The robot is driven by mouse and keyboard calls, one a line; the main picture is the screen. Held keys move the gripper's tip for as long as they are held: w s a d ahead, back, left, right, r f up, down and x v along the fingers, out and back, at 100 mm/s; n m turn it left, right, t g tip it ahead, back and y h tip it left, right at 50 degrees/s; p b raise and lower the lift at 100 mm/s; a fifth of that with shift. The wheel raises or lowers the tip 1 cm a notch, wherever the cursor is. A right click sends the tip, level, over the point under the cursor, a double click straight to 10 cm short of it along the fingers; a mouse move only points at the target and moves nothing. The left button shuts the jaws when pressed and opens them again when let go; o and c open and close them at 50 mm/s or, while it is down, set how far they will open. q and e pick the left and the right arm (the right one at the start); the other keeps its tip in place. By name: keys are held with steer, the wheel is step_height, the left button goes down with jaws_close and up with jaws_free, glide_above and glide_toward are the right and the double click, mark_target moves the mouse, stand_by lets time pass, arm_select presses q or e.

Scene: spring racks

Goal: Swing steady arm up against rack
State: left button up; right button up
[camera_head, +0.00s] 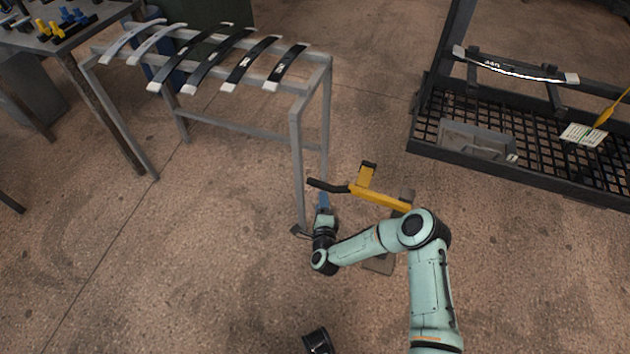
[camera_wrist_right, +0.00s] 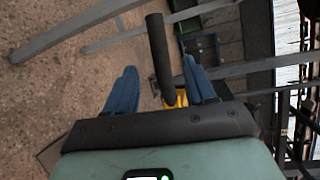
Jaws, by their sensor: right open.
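The steady arm (camera_head: 380,199) is a yellow bar with a yellow upright plate and a black handle (camera_head: 328,186) at its left end. It stands beside the right front leg of the grey metal rack (camera_head: 297,150). My right gripper (camera_head: 323,200) is just below the handle in the head view. In the right wrist view, the blue fingers of this gripper (camera_wrist_right: 158,78) are apart, with the black handle (camera_wrist_right: 157,35) showing between them. I cannot tell whether a finger touches it.
Several curved leaf springs (camera_head: 205,61) lie across the rack top. A black mesh-floored stand (camera_head: 540,165) with a spring (camera_head: 515,68) and a grey bin (camera_head: 477,140) is at the right. A workbench (camera_head: 85,30) is at the upper left.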

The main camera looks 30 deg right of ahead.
mark_target(320, 188)
steer(key=b+x, duration=0.3)
steer(key=x, duration=0.7)
steer(key=shift+f, duration=0.2)
arm_select(q)
step_height(320, 188, down, 6)
steer(key=a, duration=0.2)
steer(key=shift+s+r+g+y+b, duration=0.15)
steer(key=shift+r+g+y+b, duration=0.05)
steer(key=shift+g+y+b, duration=0.1)
arm_select(e)
steer(key=shift+w+d, duration=0.25)
steer(key=shift+w, duration=0.4)
arm_select(q)
steer(key=shift+a, duration=0.1)
arm_select(e)
steer(key=shift+c, duration=0.3)
jaws_close()
